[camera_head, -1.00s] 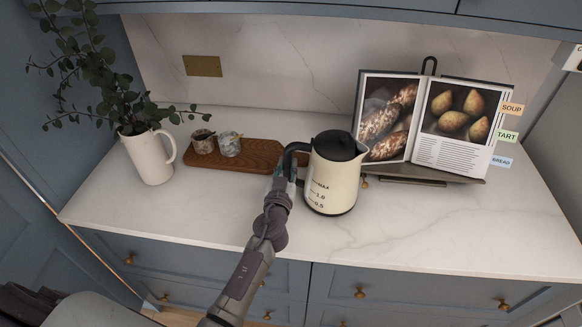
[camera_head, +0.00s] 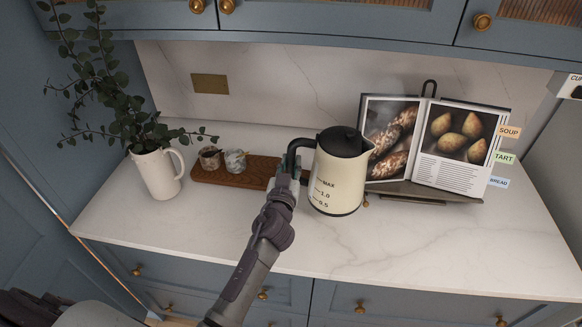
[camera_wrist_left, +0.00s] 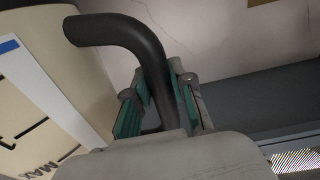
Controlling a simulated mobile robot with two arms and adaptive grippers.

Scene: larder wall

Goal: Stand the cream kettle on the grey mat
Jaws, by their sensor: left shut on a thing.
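The cream kettle (camera_head: 338,183) has a black lid, a black handle and level marks on its side. It appears raised a little above the white marble counter, in front of the open book, and looks slightly tilted. My left gripper (camera_head: 285,174) is shut on its handle, at the kettle's left. In the left wrist view the black handle (camera_wrist_left: 145,48) runs down between the green-padded fingers (camera_wrist_left: 158,108), with the cream body (camera_wrist_left: 50,85) at the left. I see no grey mat in either view. My right gripper is not in view.
The open book on its stand (camera_head: 430,150) is close behind and right of the kettle. A wooden board (camera_head: 255,172) with two small cups (camera_head: 223,160) and a white jug of leaves (camera_head: 157,174) are at left. The counter (camera_head: 440,240) is clear at front right. Cabinets hang above.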

